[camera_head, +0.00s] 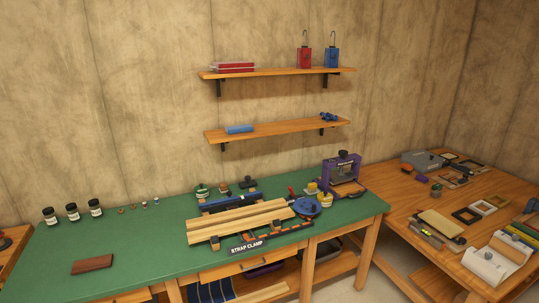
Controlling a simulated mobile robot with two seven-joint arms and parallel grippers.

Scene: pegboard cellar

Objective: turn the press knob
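A purple press (327,173) stands near the back right corner of the green-topped workbench (130,235). A dark knob (343,155) sits on top of its frame. The press is upright and small in the head view, so the knob's exact turn cannot be told. Neither of my grippers shows in the head view, and nothing is seen touching the press.
Wooden strips (235,223) and a blue round strap clamp (306,207) lie left of the press. Dark jars (72,212) stand at the bench's left. A wooden table (400,203) with frames and tools adjoins at right. Two shelves (275,130) hang above.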

